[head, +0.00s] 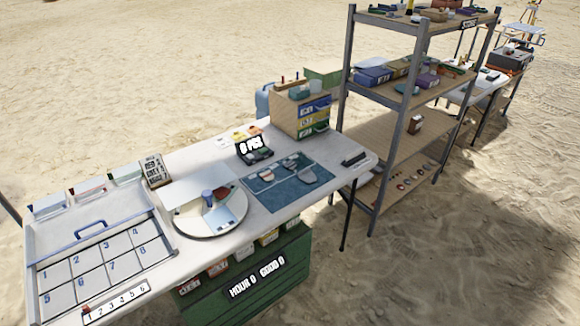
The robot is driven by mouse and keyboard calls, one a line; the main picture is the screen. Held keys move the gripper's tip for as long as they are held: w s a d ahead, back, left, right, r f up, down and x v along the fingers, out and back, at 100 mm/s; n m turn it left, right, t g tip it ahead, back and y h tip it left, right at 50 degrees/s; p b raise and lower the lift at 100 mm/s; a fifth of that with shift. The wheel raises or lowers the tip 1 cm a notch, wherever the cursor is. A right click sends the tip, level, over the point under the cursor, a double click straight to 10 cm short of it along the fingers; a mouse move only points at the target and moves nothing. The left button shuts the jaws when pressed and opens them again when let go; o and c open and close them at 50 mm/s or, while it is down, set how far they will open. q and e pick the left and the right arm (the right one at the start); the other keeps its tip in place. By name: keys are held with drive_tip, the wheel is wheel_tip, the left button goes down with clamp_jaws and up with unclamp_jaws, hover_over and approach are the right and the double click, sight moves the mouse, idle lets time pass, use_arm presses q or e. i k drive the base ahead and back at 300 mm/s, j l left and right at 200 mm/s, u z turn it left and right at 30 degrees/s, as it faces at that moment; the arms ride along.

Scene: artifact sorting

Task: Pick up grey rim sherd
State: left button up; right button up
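Several small greyish and brownish sherds lie on a blue mat (285,199) on the white table. One pale grey sherd (308,178) lies at the right of the mat, another sherd (290,163) lies near its far edge, and a third sherd (267,175) lies to its left. They are too small here to tell which is the grey rim sherd. Neither of my grippers shows in the head view.
Left of the mat stands a round turntable (190,226) with a blue cup. A numbered tray (50,255) fills the table's left end. A metal shelf (428,105) stands at right.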

sight(291, 165)
drive_tip(key=i+l+u, duration=0.15)
drive_tip(key=u, duration=0.7)
drive_tip(key=i+l+u, duration=0.15)
drive_tip(key=l+u, duration=0.2)
drive_tip(key=l, duration=0.15)
drive_tip(key=l+u, duration=0.35)
drive_tip(key=i+l+u, duration=0.1)
drive_tip(key=l, duration=0.5)
drive_tip(key=l+u, duration=0.1)
drive_tip(key=l, duration=0.55)
